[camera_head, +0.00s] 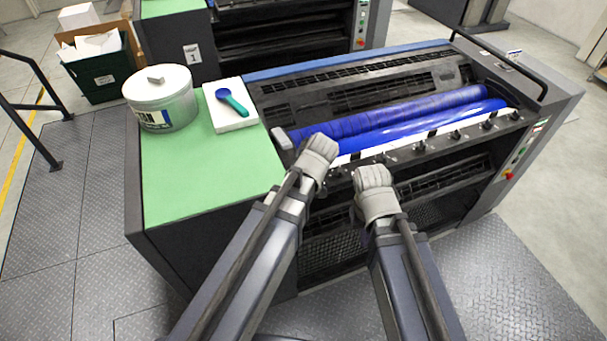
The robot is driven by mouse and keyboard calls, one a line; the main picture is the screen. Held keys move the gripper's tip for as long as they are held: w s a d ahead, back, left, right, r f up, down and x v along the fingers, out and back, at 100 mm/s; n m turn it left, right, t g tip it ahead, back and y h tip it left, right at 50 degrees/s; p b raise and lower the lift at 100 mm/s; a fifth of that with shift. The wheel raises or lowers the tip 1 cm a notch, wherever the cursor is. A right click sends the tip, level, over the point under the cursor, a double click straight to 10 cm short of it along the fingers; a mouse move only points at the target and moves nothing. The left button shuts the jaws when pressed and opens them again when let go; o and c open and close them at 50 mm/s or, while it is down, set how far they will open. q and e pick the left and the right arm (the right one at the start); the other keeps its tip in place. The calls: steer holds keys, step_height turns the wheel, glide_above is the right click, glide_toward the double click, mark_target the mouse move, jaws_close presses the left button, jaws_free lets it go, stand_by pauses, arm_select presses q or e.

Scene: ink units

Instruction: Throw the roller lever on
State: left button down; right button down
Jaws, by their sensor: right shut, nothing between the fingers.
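Two blue ink rollers (400,112) lie along the top of the dark press unit (440,178). A small light-grey block (282,138), which may be the roller lever's handle, sits at their left end. My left gripper (320,148), a grey glove-like hand, is just right of that block, over the rollers' near left end. Whether it touches anything, and whether it is open, I cannot tell. My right gripper (373,178) is shut and empty in front of the unit's near edge. The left hand and arm hide part of the rollers' left end and the edge there.
A green-topped surface (200,190) left of the rollers carries a white ink tub (161,100) and a white pad (226,112) with a blue-green spatula (232,101). Several small black keys (456,134) line the near edge. A black rail (505,65) rises at the right end.

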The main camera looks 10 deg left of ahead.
arm_select(q)
steer(key=shift+s+d+f, duration=0.2)
steer(key=shift+s+f, duration=0.05)
steer(key=shift+s, duration=0.2)
steer(key=shift+r, duration=0.1)
steer(key=shift+r+p, duration=0.4)
steer(key=shift+p, duration=0.15)
steer(key=p+v, duration=0.5)
steer(key=v, duration=0.2)
steer(key=shift+w+p, duration=0.15)
steer(key=shift+p, duration=0.25)
